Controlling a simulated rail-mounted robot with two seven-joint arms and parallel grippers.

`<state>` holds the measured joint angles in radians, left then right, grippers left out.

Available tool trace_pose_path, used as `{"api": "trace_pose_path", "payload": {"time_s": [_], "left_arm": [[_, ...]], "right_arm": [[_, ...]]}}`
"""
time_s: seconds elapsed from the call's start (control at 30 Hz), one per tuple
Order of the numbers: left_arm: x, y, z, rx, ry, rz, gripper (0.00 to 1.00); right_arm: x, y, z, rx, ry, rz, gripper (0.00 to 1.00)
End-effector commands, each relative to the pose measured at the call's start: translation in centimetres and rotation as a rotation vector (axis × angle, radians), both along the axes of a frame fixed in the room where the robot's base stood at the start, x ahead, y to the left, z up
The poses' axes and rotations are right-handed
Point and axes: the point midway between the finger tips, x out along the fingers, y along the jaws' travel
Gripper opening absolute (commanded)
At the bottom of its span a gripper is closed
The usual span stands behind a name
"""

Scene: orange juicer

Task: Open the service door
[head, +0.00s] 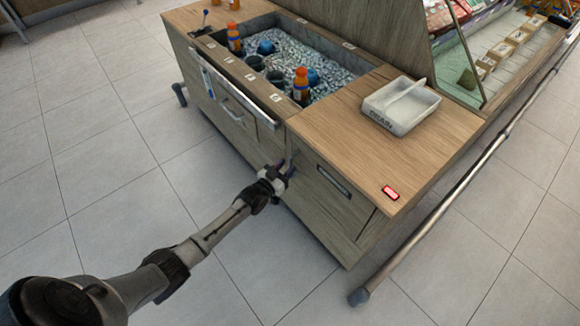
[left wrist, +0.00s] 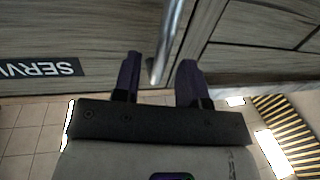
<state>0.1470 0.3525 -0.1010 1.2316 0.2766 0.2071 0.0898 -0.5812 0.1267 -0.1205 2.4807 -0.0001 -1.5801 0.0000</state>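The service door (head: 325,206) is a wooden panel on the front of the counter, right of the drawers, and it looks closed. It carries a dark label (head: 333,182); in the left wrist view the label (left wrist: 45,68) shows upside down, reading "SERV". A slim metal bar handle (head: 291,161) stands at the door's left edge. My left gripper (head: 287,170) is at the lower part of this handle. In the left wrist view its dark fingers (left wrist: 159,63) are open, with the handle's end (left wrist: 171,40) between them and gaps beside it. My right gripper is not in view.
On the counter top are an ice bin (head: 285,50) with orange bottles, a white tray marked "DRAIN" (head: 405,118) and a small red-framed object (head: 390,192). A metal rail (head: 455,195) runs low along the right side. The tiled floor in front of the door is clear.

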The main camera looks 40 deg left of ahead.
Motion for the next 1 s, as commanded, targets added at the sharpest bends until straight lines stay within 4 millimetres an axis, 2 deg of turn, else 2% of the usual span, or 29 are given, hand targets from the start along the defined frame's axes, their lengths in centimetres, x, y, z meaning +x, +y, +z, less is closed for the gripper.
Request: {"api": "trace_pose_path", "payload": {"time_s": [0.2, 0.63, 1.0], "left_arm": [[2.0, 0.0, -0.1, 0.0, 0.0, 0.0, 0.39], [2.5, 0.0, 0.0, 0.0, 0.001, 0.0, 0.39], [2.5, 0.0, 0.0, 0.0, 0.001, 0.0, 0.04]], "right_arm": [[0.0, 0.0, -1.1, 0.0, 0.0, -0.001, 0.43], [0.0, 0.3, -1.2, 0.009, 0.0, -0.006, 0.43], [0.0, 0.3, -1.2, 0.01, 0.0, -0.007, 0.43]]}}
